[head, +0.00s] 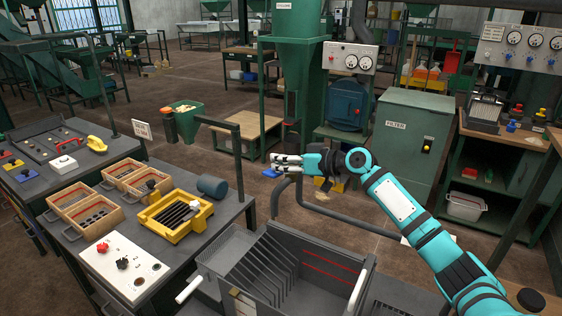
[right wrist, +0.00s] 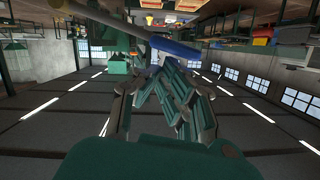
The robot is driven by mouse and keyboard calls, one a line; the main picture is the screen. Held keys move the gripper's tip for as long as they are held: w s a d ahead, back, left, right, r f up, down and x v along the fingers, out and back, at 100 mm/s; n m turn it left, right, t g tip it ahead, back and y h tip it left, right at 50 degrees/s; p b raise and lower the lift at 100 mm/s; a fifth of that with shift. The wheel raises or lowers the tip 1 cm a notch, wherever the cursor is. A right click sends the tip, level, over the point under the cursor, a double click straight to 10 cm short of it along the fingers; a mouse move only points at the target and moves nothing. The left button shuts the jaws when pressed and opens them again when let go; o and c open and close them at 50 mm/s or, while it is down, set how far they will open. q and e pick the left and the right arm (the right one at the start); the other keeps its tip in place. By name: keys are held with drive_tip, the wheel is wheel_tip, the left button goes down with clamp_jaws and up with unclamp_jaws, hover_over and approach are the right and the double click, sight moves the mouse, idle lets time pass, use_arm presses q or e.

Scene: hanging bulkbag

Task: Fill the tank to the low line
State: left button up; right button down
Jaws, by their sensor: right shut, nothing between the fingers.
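The grey open tank (head: 252,290) stands at the bottom middle of the head view, with slanted grey plates inside. Two red lines mark its inner wall, an upper one (head: 335,262) and a lower one (head: 327,279). I see no clear fill level in it. My right gripper (head: 276,165) is shut and empty, above and behind the tank. A small blue piece (head: 270,173) shows right at its fingertips; a blue part (right wrist: 178,48) on a grey bar also shows beyond the fingers (right wrist: 185,95) in the right wrist view. I cannot tell whether they touch. My left gripper is not seen.
A grey pipe (head: 318,211) curves behind the tank. A dark bench (head: 215,232) at left holds wooden trays, a yellow tray (head: 165,230) and a white control panel (head: 121,268). A green FILTER cabinet (head: 405,155) stands behind my right arm. Floor is open farther back.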

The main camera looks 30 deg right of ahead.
sight(277, 177)
drive_tip(key=f+n+b, duration=0.1)
drive_tip(key=b, duration=0.1)
drive_tip(key=a+f+b, duration=0.1)
drive_tip(key=s+f+n+b, duration=0.1)
drive_tip(key=b, duration=0.1)
drive_tip(key=shift+a+f+n+t+h+b, duration=0.25)
drive_tip(key=shift+f+n+t+h+b, duration=0.05)
drive_tip(key=shift+f+h, duration=0.1)
drive_tip(key=shift+a+f+n+b, duration=0.1)
drive_tip(key=shift+f+n+b, duration=0.1)
drive_tip(key=shift+n+b, duration=0.15)
drive_tip(key=shift+r, duration=0.1)
idle(6.7)
